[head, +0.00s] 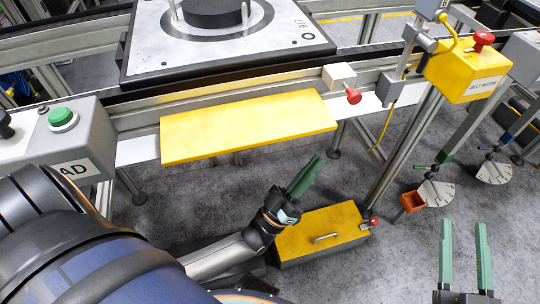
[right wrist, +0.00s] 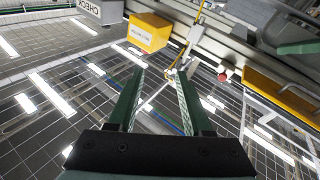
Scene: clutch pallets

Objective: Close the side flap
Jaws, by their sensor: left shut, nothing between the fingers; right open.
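The side flap looks to be the long yellow panel (head: 248,126) along the front of the conveyor rail. It seems to stick out towards me; its exact angle is hard to tell. A yellow strip, likely the same flap (right wrist: 283,97), shows at the right of the right wrist view. My left gripper (head: 308,174) is shut and empty, below and in front of the flap's right end, apart from it in the picture. My right gripper (head: 463,240) is open and empty, far to the right of the flap; its fingers also show in the right wrist view (right wrist: 160,92).
A red knob (head: 353,96) sits on the rail right of the flap. A yellow-lidded box (head: 320,232) stands on the floor below my left gripper. A yellow control box (head: 465,72) and a post are at the right. A pallet (head: 215,45) rests on the conveyor.

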